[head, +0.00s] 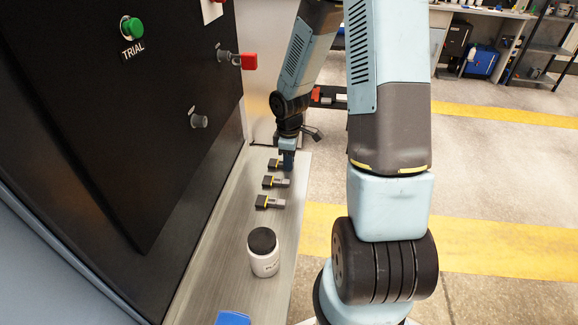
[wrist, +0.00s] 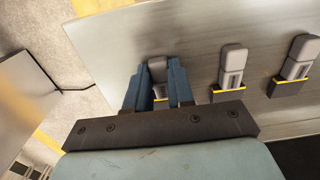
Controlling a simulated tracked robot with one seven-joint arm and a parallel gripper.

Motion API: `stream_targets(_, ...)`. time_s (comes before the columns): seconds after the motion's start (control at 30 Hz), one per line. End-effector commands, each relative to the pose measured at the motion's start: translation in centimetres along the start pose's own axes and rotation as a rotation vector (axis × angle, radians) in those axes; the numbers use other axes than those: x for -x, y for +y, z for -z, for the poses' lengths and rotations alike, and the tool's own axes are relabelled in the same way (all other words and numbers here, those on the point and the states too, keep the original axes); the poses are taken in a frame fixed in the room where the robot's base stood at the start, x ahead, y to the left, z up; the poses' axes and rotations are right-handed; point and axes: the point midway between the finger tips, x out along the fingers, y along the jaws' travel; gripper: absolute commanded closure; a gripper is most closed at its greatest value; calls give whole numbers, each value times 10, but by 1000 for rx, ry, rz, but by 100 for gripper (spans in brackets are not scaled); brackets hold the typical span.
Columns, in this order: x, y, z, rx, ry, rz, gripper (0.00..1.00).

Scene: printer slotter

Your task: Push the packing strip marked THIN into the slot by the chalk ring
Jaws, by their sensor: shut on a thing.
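Three short pieces with grey handles, yellow bands and black ends lie in a row on the grey shelf (head: 221,265); no THIN marking is legible on them. My gripper (head: 288,166) points down at the farthest piece (head: 274,163). In the wrist view, my gripper (wrist: 156,72) has its blue fingers on both sides of that piece's grey handle (wrist: 157,68), shut on it. The middle piece (head: 270,182) and the nearest piece (head: 264,202) lie apart from it, free. I cannot make out a slot or a chalk ring in either view.
A blue object (head: 233,318) lies at the bottom edge. A black panel (head: 110,120) on the left carries a green TRIAL button (head: 132,28), a red-handled fitting (head: 248,62) and a grey knob (head: 198,121).

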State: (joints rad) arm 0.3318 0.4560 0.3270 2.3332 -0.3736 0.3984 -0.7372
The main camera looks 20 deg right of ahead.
Motion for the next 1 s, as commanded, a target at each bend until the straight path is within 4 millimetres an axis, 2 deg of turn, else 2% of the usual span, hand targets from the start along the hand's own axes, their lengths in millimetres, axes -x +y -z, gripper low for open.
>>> stream_targets(1.0,8,0,0,0,0,0,100)
